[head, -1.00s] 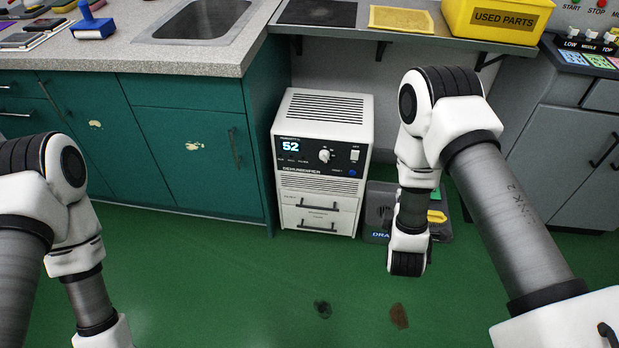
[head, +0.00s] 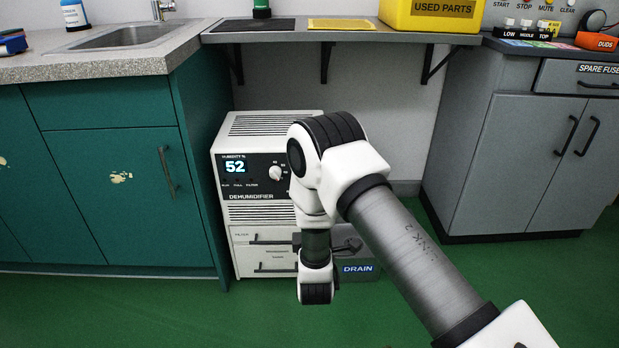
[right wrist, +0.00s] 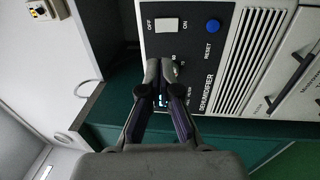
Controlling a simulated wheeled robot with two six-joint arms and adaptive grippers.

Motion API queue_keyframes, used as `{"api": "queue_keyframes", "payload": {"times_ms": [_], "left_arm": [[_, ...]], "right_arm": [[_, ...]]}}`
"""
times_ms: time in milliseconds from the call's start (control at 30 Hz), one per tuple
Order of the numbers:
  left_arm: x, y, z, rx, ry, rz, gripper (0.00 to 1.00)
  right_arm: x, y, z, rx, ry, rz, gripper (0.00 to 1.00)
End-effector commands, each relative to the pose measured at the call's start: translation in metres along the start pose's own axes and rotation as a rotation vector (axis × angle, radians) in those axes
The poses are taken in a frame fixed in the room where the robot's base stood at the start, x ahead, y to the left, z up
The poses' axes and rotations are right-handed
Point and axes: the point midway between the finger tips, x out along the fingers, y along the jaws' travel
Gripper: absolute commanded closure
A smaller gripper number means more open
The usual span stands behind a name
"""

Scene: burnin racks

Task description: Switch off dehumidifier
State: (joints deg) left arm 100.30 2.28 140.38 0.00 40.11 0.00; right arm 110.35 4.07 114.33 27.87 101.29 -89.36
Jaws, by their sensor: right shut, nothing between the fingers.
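The dehumidifier (head: 258,207) is a white cabinet under the counter with a lit display (head: 235,167) reading 52. Its dial (head: 275,173) shows beside the display. My right arm hides the right part of its panel in the head view. In the right wrist view the panel appears turned, with a white rocker switch (right wrist: 166,24) between the OFF and ON labels and a blue reset button (right wrist: 213,25). My right gripper (right wrist: 163,66) is shut and empty, its tips over the panel short of the switch in the picture. Whether it touches cannot be told. My left gripper is out of view.
A teal cabinet (head: 110,178) stands close at the dehumidifier's left. A grey cabinet (head: 520,155) stands to the right. A shelf (head: 340,37) with a yellow used parts bin (head: 433,14) overhangs above. Green floor lies clear in front.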

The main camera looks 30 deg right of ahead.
Motion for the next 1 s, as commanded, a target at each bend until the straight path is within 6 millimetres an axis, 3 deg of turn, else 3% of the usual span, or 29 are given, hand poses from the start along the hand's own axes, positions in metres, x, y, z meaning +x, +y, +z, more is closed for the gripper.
{"api": "queue_keyframes", "payload": {"times_ms": [233, 700, 833, 1000], "left_arm": [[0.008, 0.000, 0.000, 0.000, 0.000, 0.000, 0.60], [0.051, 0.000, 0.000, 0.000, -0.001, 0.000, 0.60], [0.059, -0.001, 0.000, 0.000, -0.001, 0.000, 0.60], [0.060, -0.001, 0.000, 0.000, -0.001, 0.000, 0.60]], "right_arm": [[0.015, -0.003, 0.001, 0.002, -0.002, 0.001, 1.00], [0.113, -0.006, 0.001, 0.003, -0.002, 0.003, 1.00], [0.131, -0.004, 0.000, 0.002, -0.001, 0.002, 1.00], [0.140, -0.001, 0.000, 0.000, 0.001, 0.000, 1.00]]}}
